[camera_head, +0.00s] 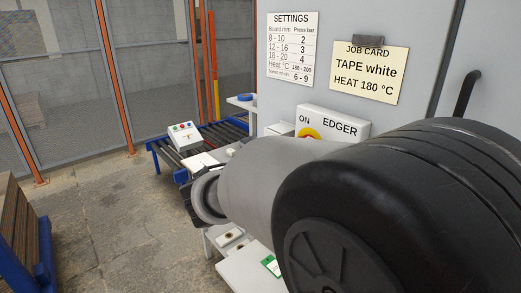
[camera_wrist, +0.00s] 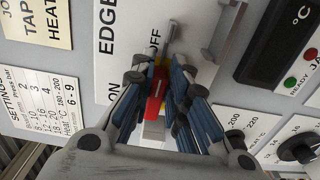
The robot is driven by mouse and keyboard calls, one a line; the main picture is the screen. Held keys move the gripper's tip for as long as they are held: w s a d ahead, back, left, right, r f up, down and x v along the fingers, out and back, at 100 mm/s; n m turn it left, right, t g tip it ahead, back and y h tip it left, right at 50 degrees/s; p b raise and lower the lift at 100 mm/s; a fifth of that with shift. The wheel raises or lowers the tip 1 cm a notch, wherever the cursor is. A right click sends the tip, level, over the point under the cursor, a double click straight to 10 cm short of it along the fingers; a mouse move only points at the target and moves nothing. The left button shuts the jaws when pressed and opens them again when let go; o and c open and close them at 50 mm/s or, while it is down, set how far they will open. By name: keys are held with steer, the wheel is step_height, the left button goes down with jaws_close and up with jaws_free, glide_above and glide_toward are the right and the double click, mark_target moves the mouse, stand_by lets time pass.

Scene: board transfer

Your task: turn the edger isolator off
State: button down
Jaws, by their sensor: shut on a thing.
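The edger isolator is a white box (camera_head: 335,121) marked ON and EDGER on the grey machine front. In the head view, a bit of its yellow and red switch (camera_head: 309,133) shows above my arm, which hides the rest. In the wrist view, the red handle (camera_wrist: 155,97) sits over a yellow plate, between the ON mark and a partly hidden OFF mark. My gripper (camera_wrist: 160,79) is shut on the handle, one finger on each side. The fingers cover much of the switch, so I cannot tell exactly which mark the handle points at.
A settings sheet (camera_head: 291,48) and a job card (camera_head: 370,73) hang above the isolator. In the wrist view, a heat display (camera_wrist: 282,35) and a black knob (camera_wrist: 299,149) are close on the right. A roller conveyor (camera_head: 168,153) stands behind; open floor (camera_head: 120,215) lies left.

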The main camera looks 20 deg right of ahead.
steer(key=c, duration=1.6)
jaws_free()
steer(key=shift+o, duration=0.2)
steer(key=shift+a, duration=0.1)
steer(key=v, duration=1.2)
